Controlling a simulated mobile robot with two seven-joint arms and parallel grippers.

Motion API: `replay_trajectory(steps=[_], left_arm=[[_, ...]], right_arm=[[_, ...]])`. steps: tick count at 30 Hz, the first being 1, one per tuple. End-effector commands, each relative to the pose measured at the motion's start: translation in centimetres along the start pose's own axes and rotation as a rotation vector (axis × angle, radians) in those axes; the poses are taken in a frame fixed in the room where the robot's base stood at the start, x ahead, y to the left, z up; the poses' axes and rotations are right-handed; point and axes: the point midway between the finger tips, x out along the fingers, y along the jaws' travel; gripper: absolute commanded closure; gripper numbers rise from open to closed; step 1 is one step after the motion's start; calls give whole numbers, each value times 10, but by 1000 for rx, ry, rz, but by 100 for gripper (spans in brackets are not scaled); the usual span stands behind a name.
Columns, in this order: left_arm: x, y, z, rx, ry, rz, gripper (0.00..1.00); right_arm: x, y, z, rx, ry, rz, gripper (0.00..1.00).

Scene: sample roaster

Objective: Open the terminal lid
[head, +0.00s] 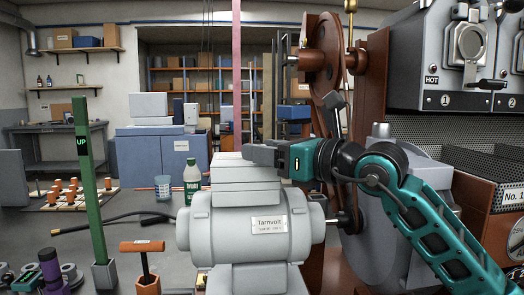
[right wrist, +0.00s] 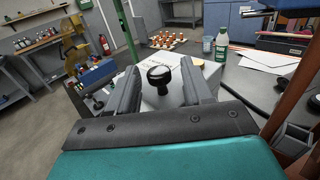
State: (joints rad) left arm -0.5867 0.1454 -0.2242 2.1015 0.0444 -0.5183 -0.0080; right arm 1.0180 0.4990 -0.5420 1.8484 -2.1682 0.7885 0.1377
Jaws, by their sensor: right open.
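The grey motor (head: 225,232), labelled Tarnvolt, stands in the middle of the head view with a pale stepped terminal box (head: 240,185) on top. The pale lid (right wrist: 205,72) carries a round black knob (right wrist: 159,77) in the right wrist view. My right gripper (head: 250,153) is at the top of the box in the head view. In the right wrist view its open fingers (right wrist: 160,68) are on both sides of the knob, with gaps showing. The lid sits flat on the box. The knob is hidden in the head view. I cannot make out my left gripper.
A green post (head: 90,180) marked UP and an orange-handled tool (head: 143,262) stand left of the motor. A green-and-white bottle (head: 192,180) and a cup (head: 163,188) stand behind it. A red-brown wheel frame (head: 375,80) rises close on the right.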

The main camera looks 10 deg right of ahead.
Motion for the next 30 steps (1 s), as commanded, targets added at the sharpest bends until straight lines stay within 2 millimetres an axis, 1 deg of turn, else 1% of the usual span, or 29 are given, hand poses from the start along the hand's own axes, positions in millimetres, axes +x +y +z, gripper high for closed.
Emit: replay_trajectory(steps=[1, 4, 13, 27, 29, 30], left_arm=[[0, 0, 0, 0, 0, 0, 100], [0, 0, 0, -1, -1, -1, 100], [0, -1, 0, -1, -1, -1, 100], [0, -1, -1, 0, 2, -2, 100], [0, -1, -1, 0, 2, -2, 100], [0, -1, -1, 0, 2, -2, 100]], right_arm=[[5, 1, 0, 0, -1, 1, 50], [10, 1, 0, 0, 0, 1, 50], [11, 0, 0, -1, 0, 1, 51], [11, 0, 0, 0, 1, 1, 96], [11, 0, 0, 0, 1, 1, 100], [11, 0, 0, 0, 1, 1, 100]])
